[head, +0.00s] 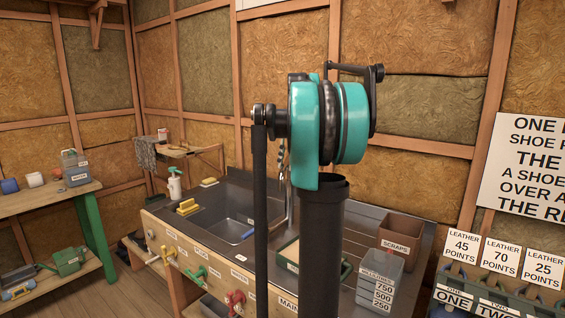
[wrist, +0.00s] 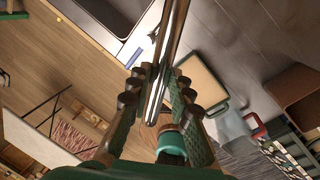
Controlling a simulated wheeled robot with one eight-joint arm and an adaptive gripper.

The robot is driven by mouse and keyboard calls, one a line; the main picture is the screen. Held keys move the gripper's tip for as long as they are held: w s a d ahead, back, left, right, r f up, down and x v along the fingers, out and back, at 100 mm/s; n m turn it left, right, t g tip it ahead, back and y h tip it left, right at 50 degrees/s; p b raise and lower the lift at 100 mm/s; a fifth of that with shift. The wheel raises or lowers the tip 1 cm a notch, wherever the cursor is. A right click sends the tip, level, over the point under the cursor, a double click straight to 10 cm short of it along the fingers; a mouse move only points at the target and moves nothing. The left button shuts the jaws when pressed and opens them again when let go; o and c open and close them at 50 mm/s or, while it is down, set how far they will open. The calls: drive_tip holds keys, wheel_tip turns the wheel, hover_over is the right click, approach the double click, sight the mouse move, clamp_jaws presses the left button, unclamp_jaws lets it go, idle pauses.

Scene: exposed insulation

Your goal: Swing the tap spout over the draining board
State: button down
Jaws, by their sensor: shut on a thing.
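The tap spout (wrist: 176,30) is a long shiny metal tube in the wrist view. It runs down from the top edge between the fingers of my gripper (wrist: 158,78), which is shut on it. In the head view a thin strip of the tap (head: 290,207) shows beside my arm, near the basin's right side; my gripper is mostly hidden there. The sink basin (head: 226,213) is left of my arm. The grey metal draining board (head: 366,216) is on the right, partly covered by my arm and things standing on it. The tap's base is hidden.
A brown scraps box (head: 400,232) and a grey measuring container (head: 380,275) stand at the right. A yellow sponge (head: 187,207) and spray bottle (head: 174,184) are at the left.

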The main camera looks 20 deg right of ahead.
drive_tip(key=shift+d, duration=0.1)
idle(0.3)
drive_tip(key=c, duration=1.4)
unclamp_jaws()
drive_tip(key=shift+o, duration=0.2)
drive_tip(key=w+a+v, duration=0.1)
drive_tip(key=v, duration=0.8)
drive_tip(key=shift+a+r, duration=0.3)
drive_tip(key=shift+r, duration=0.3)
drive_tip(key=shift+c, duration=0.6)
